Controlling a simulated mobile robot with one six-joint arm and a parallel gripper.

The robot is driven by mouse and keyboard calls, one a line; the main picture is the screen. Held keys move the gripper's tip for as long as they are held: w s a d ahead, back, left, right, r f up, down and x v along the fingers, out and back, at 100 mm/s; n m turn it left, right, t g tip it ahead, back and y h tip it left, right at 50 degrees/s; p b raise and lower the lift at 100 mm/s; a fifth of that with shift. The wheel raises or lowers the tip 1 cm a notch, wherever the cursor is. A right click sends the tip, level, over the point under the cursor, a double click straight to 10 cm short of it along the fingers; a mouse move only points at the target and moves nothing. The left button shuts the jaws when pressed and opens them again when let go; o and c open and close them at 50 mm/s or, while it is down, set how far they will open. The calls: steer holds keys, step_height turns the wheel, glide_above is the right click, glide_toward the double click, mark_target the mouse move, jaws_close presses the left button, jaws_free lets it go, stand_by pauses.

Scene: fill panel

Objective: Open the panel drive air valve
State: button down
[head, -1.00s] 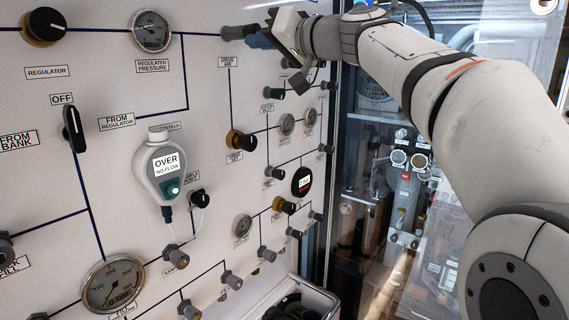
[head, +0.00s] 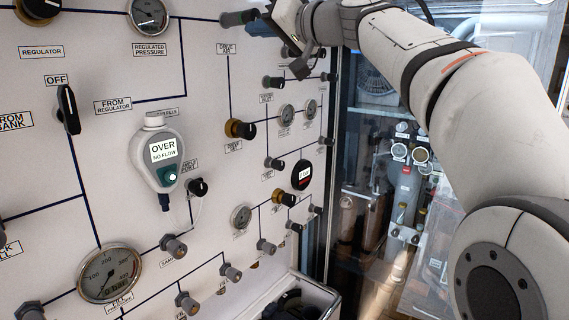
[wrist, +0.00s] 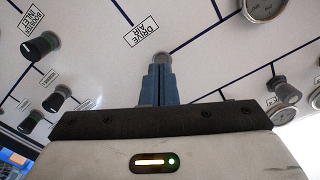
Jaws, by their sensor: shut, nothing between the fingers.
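The drive air valve is a grey knob (head: 238,18) on a short stem at the top of the white panel, above the DRIVE AIR label (head: 227,48). In the wrist view the knob (wrist: 162,59) lies straight beyond my fingertips, partly hidden by them, and the label (wrist: 140,33) is above left of it. My gripper (head: 262,23) is at the right of the knob in the head view, its blue fingers pressed together and empty. The fingers (wrist: 161,72) also show in the wrist view. I cannot tell whether the fingertips touch the knob.
Other knobs and gauges crowd the panel below, such as a brass-and-black knob (head: 240,128) and small gauges (head: 287,114). The regulated pressure gauge (head: 149,14) is to the left. Glass and a second panel (head: 405,180) stand at the right.

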steer(key=b+v, duration=0.3)
steer(key=v, duration=0.3)
steer(key=shift+f, duration=0.15)
steer(key=s+d+f+m+g+h, duration=0.1)
steer(key=s+d+f+h, duration=0.15)
steer(key=f, duration=0.75)
steer(key=s+d+f+m+g+h, duration=0.1)
steer(key=s+f+m+h, duration=0.15)
steer(key=f, duration=0.75)
steer(key=s+d+f+m+g+h, duration=0.1)
steer(key=d+f+h, duration=0.15)
steer(key=f, duration=0.65)
steer(key=s+d+f+g+h, duration=0.2)
steer(key=s+f, duration=0.6)
steer(key=f, duration=0.4)
steer(key=s+d+f+g+h, duration=0.3)
steer(key=s+d+f, duration=0.4)
steer(key=f, duration=0.5)
steer(key=shift+s+f+h, duration=0.3)
steer(key=shift+s+h, duration=0.55)
steer(key=shift+s, duration=0.3)
